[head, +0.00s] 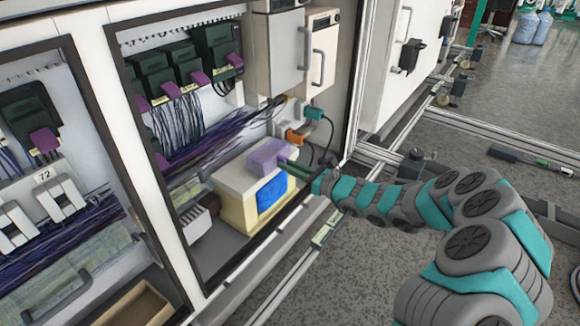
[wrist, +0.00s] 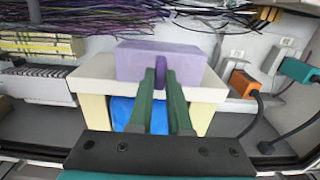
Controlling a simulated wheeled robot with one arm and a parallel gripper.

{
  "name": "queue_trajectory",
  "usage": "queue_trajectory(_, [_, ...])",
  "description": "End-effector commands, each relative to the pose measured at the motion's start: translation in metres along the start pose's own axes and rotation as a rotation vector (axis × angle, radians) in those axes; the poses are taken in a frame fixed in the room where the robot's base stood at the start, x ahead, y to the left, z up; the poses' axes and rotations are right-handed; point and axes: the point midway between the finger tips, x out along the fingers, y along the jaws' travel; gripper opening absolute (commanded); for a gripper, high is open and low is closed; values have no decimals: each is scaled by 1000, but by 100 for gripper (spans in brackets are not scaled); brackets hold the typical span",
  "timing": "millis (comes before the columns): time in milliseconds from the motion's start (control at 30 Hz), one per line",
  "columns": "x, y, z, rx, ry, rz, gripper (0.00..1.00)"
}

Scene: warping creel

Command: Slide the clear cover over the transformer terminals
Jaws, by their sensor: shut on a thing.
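A cream and pale yellow box-shaped unit with a blue front panel, which looks like the transformer (head: 232,188), stands on the cabinet floor. It also shows in the wrist view (wrist: 92,108). A purple block (head: 268,153), opaque rather than clear, is at its top; I take it to be the cover. In the wrist view the purple block (wrist: 195,63) has a small upright tab on its near face. My gripper (wrist: 161,78), with dark green fingers, is shut on that tab. In the head view my gripper (head: 284,166) reaches in from the right. The terminals are hidden, and I cannot tell whether the block touches the unit.
Purple wire bundles (head: 215,135) run behind the unit. An orange connector (head: 295,136) and a teal connector (head: 314,113) with black cables are to its right. A white finned part (head: 194,221) is at its left. The cabinet's front sill lies below my arm.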

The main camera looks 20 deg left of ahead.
Motion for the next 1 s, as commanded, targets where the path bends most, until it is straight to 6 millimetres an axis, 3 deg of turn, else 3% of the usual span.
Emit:
queue_trajectory(367, [5, 0, 0, 0, 0, 0, 0])
queue_trajectory(400, [4, 0, 0, 0, 0, 0, 21])
queue_trajectory(667, [4, 0, 0, 0, 0, 0, 50])
queue_trajectory(1000, [1, -1, 0, 0, 0, -1, 51])
